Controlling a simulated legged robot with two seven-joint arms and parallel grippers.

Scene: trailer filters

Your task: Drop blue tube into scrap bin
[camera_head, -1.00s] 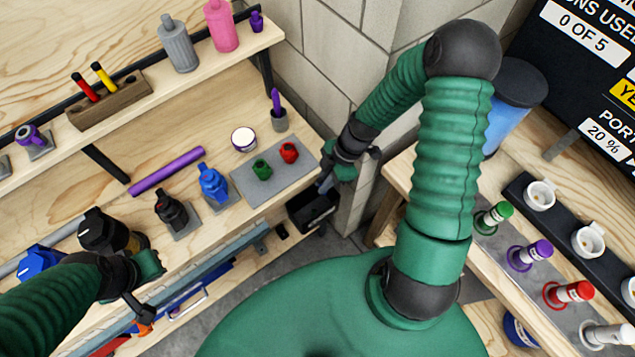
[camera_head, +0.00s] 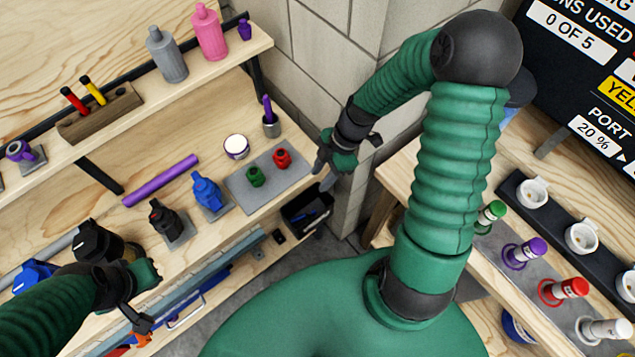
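The black scrap bin (camera_head: 290,222) stands low, below the right end of the left workbench. A small dark-blue shape (camera_head: 311,217) shows inside it; it looks like the blue tube, but it is small and dim. My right gripper (camera_head: 323,174) is above and slightly right of the bin, near the bench corner. Its fingers look apart and I see nothing between them. My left gripper (camera_head: 137,320) is at the lower left, in front of the bench edge; its fingertips are too small to read.
A right bench (camera_head: 400,172) carries several capped tubes. A block wall (camera_head: 330,70) is behind.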

